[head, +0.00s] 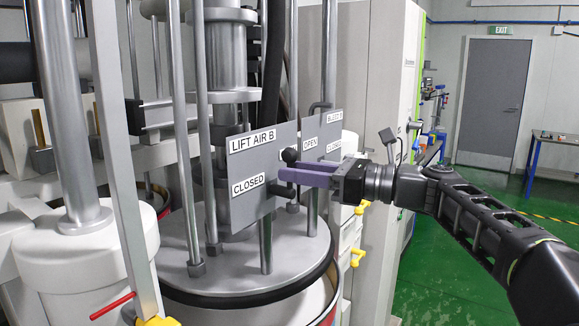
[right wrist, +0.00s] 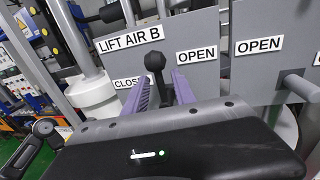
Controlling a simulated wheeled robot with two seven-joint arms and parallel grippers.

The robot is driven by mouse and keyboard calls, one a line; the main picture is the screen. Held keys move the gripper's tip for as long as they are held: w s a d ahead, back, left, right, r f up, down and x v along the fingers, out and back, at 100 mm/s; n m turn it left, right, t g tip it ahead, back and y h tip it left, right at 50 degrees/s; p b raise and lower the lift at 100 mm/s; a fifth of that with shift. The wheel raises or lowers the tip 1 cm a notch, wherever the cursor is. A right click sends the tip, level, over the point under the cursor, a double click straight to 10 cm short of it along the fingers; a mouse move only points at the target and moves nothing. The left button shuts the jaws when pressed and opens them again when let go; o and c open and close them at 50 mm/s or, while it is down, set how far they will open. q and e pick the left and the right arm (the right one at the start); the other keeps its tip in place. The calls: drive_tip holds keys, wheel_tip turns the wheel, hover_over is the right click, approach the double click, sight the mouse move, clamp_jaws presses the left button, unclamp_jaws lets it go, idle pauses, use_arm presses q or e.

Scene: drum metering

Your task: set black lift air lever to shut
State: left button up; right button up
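The grey panel labelled LIFT AIR B (head: 252,165) stands above the drum lid, with a CLOSED label at its lower left and an OPEN label at its right. The black lever (head: 290,155) shows its round knob in front of this panel. In the right wrist view, the lever's knob (right wrist: 154,62) stands up between the CLOSED and OPEN labels. My right gripper (head: 284,174) has its purple fingers at the lever. In the right wrist view, my right gripper (right wrist: 163,85) straddles the lever's stem with some space showing. The lever's base is hidden. My left gripper is out of view.
A second grey panel (right wrist: 250,75) stands close to the right, with its own OPEN label and a grey handle (right wrist: 300,86). Metal rods (head: 191,150) rise from the drum lid (head: 240,275) around the panels. Yellow valve handles (head: 357,257) sit low to the right.

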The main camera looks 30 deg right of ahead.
drive_tip(key=shift+x, duration=0.9)
drive_tip(key=shift+c, duration=0.4)
clamp_jaws()
idle(0.4)
